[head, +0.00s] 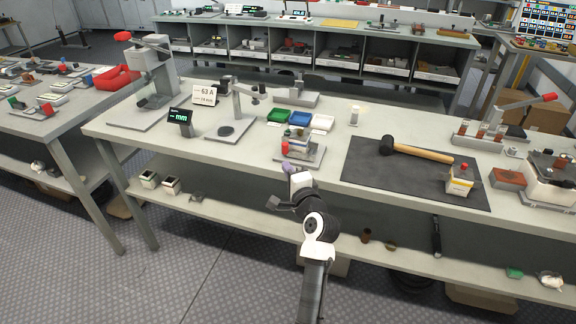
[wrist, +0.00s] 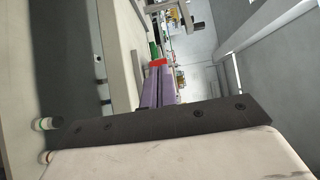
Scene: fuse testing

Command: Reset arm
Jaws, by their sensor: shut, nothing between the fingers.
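My gripper (head: 288,169) shows in the head view at the front edge of the middle workbench (head: 232,161). Its purple fingers (wrist: 158,86) show side by side in the wrist view, closed with nothing held. My arm reaches up from the bottom of the head view. A small fixture with a red part (head: 285,147) stands on the bench just beyond the fingers. A red piece (wrist: 157,62) shows past the fingertips in the wrist view; I cannot tell whether it touches them.
A dark mat (head: 375,178) with a mallet (head: 420,150) lies right of the gripper. Green (head: 279,116), blue (head: 300,117) and white (head: 322,122) trays stand behind the fixture. A lower shelf (head: 225,203) runs under the bench. Floor at the lower left is clear.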

